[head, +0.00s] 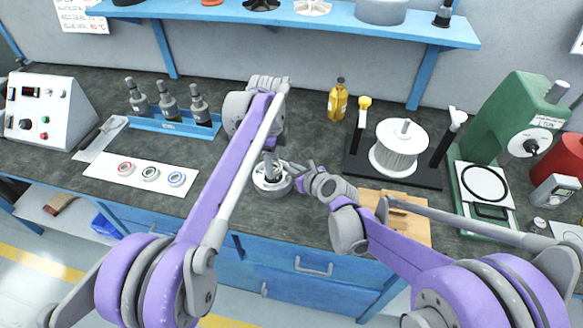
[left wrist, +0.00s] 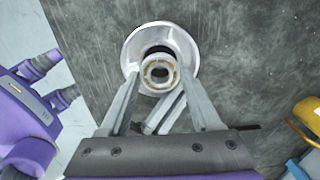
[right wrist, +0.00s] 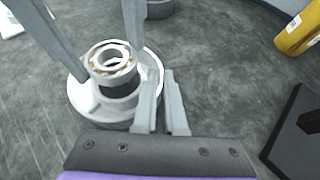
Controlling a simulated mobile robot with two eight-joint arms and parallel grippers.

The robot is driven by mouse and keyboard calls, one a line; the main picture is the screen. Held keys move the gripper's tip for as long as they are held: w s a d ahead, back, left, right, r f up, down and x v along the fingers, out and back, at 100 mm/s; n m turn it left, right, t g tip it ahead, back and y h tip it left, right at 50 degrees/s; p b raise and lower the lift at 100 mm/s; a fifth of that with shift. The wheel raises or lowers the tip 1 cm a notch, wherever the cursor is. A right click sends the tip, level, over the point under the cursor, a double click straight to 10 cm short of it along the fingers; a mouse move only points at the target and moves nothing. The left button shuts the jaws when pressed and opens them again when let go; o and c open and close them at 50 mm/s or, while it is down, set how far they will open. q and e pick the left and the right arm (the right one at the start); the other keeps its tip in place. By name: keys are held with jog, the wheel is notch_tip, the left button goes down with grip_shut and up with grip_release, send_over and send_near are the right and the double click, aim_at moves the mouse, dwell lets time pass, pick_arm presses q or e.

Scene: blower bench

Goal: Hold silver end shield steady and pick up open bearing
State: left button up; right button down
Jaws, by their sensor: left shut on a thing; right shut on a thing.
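The silver end shield (head: 272,186) lies on the dark bench top, a round metal part with a raised hub. It also shows in the right wrist view (right wrist: 90,102). The open bearing (right wrist: 112,60), a silver ring with tan parts showing inside, is held above the hub, with a dark gap below it. In the left wrist view the bearing (left wrist: 149,72) sits between my left fingertips. My left gripper (head: 269,158) reaches down from above and is shut on it. My right gripper (right wrist: 161,72) is shut on the end shield's rim at its right side.
A white mat (head: 105,180) at left carries three rings. A blue rack (head: 180,126) of grey tools stands behind it. A yellow bottle (head: 338,101), a spool (head: 397,150) on a black stand, a wooden board (head: 415,228) and a green press (head: 510,115) stand right.

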pick_arm(q)
jog(key=shift+r, duration=2.45)
pick_arm(e)
jog(key=c, duration=0.9)
grip_release()
jog(key=v, duration=1.1)
jog(key=shift+s+d+r, duration=0.1)
jog(key=shift+s+d, duration=0.1)
jog(key=shift+s, duration=0.1)
jog(key=shift+s+r, duration=0.1)
jog(key=shift+s, duration=0.05)
